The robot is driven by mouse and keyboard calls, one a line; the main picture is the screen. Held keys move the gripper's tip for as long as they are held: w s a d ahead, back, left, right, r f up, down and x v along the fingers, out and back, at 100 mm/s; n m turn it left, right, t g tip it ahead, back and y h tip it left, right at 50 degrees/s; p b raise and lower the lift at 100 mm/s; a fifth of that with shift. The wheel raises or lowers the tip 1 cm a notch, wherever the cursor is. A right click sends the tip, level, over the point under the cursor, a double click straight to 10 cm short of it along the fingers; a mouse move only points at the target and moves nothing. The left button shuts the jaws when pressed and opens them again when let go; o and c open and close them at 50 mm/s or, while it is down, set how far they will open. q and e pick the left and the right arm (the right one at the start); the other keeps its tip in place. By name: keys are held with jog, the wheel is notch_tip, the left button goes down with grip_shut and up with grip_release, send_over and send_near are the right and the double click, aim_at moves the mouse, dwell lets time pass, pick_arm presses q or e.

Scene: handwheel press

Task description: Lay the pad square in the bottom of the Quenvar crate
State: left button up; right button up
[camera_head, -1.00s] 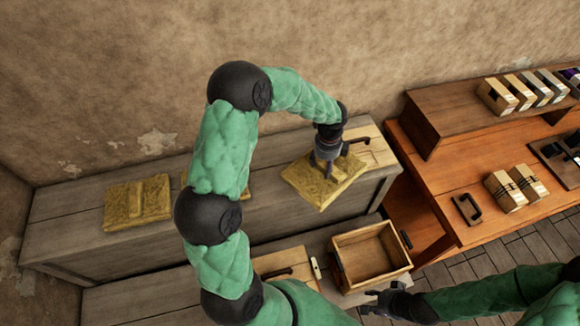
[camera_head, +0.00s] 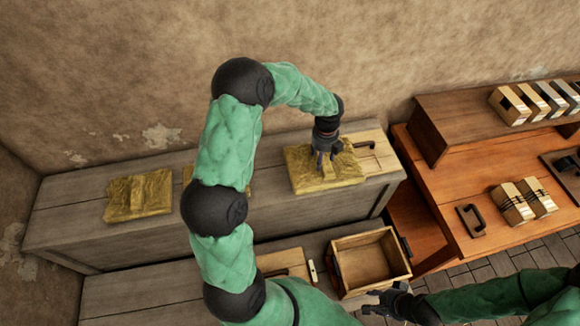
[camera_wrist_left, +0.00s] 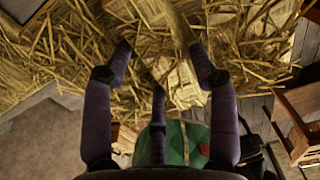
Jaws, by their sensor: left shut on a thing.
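A yellow straw pad (camera_head: 338,177) with a raised ridge is at the right end of the long grey bench, its edges roughly in line with it. I cannot tell whether it rests there or hangs just above. My left gripper (camera_head: 325,158) is shut on its ridge from above. In the left wrist view the fingers (camera_wrist_left: 161,62) reach into the straw (camera_wrist_left: 255,50). An open, empty wooden crate (camera_head: 372,289) stands lower, in front of the bench; I cannot read any name on it. My right gripper (camera_head: 372,300) is open and empty beside the crate's front edge.
Another straw pad (camera_head: 138,196) lies on the left of the grey bench (camera_head: 80,218), and one more is partly behind my left arm. A wooden lid with a handle (camera_head: 285,264) lies left of the crate. An orange table (camera_head: 455,185) with blocks stands right.

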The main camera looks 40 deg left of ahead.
aim_at(299, 152)
pick_arm(q)
jog(key=a+f, duration=0.1)
jog(key=a, duration=0.2)
jog(key=a+f, duration=0.1)
jog(key=a, duration=0.2)
jog(key=s+a+f+p, duration=0.1)
jog(key=a, duration=0.1)
jog(key=shift+a+f, duration=0.4)
jog(key=a+f, duration=0.2)
jog(key=f, duration=0.1)
jog(key=a+f, duration=0.2)
jog(key=shift+s+f, duration=0.1)
jog(key=shift+s, duration=0.15)
jog(key=shift+a+f+p, duration=0.15)
jog(key=shift+f+p, duration=0.15)
jog(key=shift+f, duration=0.55)
jog(key=shift+a+f+p, duration=0.1)
jog(key=shift+f+p, duration=0.2)
jog(key=shift+f, duration=0.5)
jog(key=shift+s, duration=0.1)
jog(key=o, duration=1.4)
jog(key=shift+f, duration=0.1)
